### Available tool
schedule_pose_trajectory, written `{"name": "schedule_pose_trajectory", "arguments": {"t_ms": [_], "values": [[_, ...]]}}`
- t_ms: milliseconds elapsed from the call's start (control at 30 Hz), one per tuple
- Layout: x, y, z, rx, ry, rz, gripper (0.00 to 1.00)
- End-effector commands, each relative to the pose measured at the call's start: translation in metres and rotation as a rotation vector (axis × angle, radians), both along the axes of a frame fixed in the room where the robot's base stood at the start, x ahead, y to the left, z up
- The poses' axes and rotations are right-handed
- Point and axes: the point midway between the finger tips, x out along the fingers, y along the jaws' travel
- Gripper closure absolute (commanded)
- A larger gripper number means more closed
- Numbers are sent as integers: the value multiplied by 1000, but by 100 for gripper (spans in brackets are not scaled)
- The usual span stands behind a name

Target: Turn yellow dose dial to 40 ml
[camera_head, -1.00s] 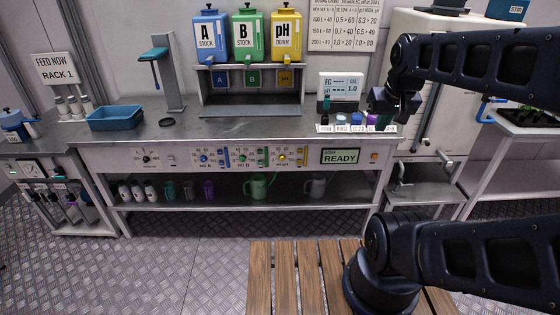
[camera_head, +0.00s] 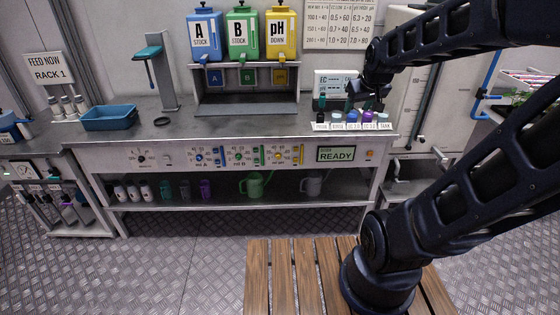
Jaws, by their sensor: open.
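The yellow dose dial (camera_head: 278,156) is a small round knob on the front panel of the bench, right of the green dial (camera_head: 239,157) and the blue dial (camera_head: 200,158). Printed marks surround it, too small to read. A yellow upright gauge strip (camera_head: 302,154) is beside it. My gripper (camera_head: 378,101) is above the right end of the bench top, in front of the meter. It is open and apart from the dial, higher and to the right of it. The arm partly hides the gripper's fingers.
Small bottles (camera_head: 352,116) stand on a labelled strip under my gripper. A READY display (camera_head: 336,154) is right of the dials. Dosing tanks (camera_head: 243,35) stand on a shelf behind. A blue tray (camera_head: 109,117) is at left. The space before the panel is clear.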

Motion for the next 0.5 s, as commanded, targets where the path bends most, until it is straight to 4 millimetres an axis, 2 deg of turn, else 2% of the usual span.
{"name": "schedule_pose_trajectory", "arguments": {"t_ms": [100,500], "values": [[35,6,-11,-22,-38,51,50],[144,27,-54,-125,-199,212,50]]}}
